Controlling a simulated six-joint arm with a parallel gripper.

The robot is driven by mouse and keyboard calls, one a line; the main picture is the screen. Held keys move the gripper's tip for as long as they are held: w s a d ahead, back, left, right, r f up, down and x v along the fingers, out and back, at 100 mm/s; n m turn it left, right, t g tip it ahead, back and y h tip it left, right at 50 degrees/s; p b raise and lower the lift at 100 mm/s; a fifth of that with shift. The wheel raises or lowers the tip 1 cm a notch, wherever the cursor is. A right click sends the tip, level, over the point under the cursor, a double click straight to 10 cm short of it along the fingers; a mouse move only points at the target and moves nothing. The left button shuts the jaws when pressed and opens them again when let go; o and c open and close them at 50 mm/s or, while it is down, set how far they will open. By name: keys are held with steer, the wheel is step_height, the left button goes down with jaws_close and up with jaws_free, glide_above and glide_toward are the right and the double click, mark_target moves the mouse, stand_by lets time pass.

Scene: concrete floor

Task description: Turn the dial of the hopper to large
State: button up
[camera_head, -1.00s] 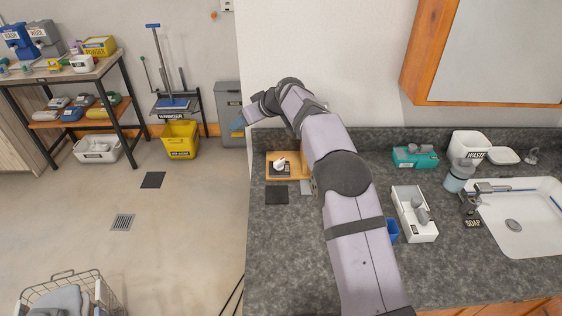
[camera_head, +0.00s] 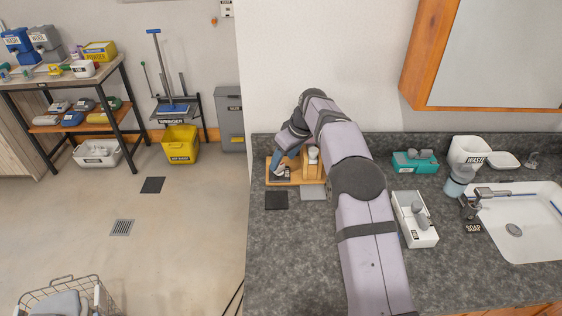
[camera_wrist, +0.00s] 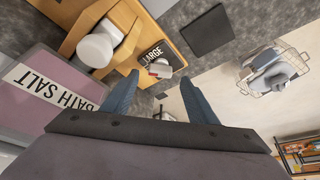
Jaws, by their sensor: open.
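The hopper stands at the back left of the counter, mostly behind my arm in the head view; its wooden base (camera_head: 309,177) shows. In the wrist view its mauve body (camera_wrist: 75,75) carries a "BATH SALT" label, with a white rounded part (camera_wrist: 97,48) on the wood. A dark plate reading "LARGE" (camera_wrist: 152,52) is at the wood's end. A small pale piece with a red mark (camera_wrist: 160,69), perhaps the dial's pointer, lies between my fingertips in that view. My gripper (camera_wrist: 158,78) is open and points down over this end; I cannot tell if it touches.
A black square (camera_head: 276,200) and a grey square (camera_head: 313,193) lie in front of the base. A white box (camera_head: 415,235), a teal box (camera_head: 414,162) and the sink (camera_head: 530,235) are to the right. The front left counter is clear; its left edge drops to the floor.

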mark_target(280, 167)
steer(key=shift+p+x, duration=0.45)
steer(key=shift+x, duration=1.25)
steer(key=shift+c, duration=0.3)
steer(key=c, duration=1)
steer(key=shift+a+m+h+b, duration=0.15)
steer(key=shift+m+h+b, duration=0.15)
steer(key=shift+m, duration=0.6)
steer(key=shift+r+m+t+h, duration=0.1)
steer(key=shift+m+t+h, duration=0.4)
steer(key=shift+m, duration=0.9)
